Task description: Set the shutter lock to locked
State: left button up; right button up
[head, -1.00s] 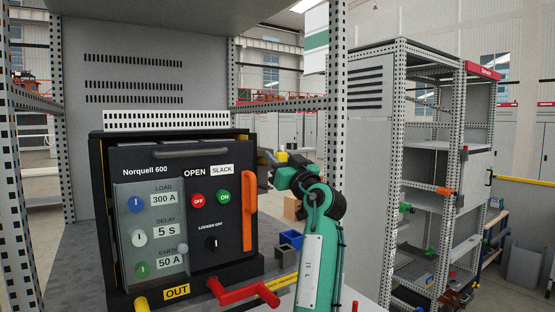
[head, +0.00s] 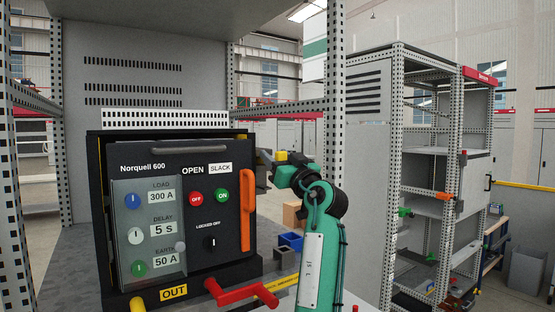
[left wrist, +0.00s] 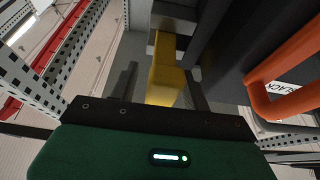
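No part is readably labelled as the shutter lock. A yellow block (left wrist: 166,72) shows in the left wrist view between the fingers of my left gripper (left wrist: 162,88). The fingers are apart, with a gap on the block's left; contact on its right is unclear. In the head view my left gripper (head: 268,157) is just right of the breaker unit (head: 180,215), near the top of its orange handle (head: 248,210), with a small yellow part (head: 281,157) at it. A black knob (head: 210,243) marked "LOCKED OFF" is on the breaker front. My right gripper is not in view.
A red crank handle (head: 240,292) juts out below the breaker, beside a yellow "OUT" label (head: 173,292). A perforated post (head: 336,100) rises close behind my left arm. Blue bins (head: 290,241) sit to the right of the breaker. An open rack (head: 430,180) stands farther right.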

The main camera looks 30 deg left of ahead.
pick_arm(q)
jog(key=shift+f, duration=0.1)
jog(key=shift+s+d+f+b, duration=0.15)
jog(key=shift+d+f+b, duration=0.05)
jog(key=shift+d+b, duration=0.15)
jog(key=b+v, duration=0.6)
jog(key=v, duration=0.7)
jog(key=shift+r+b, duration=0.2)
jog(key=shift+b, duration=0.2)
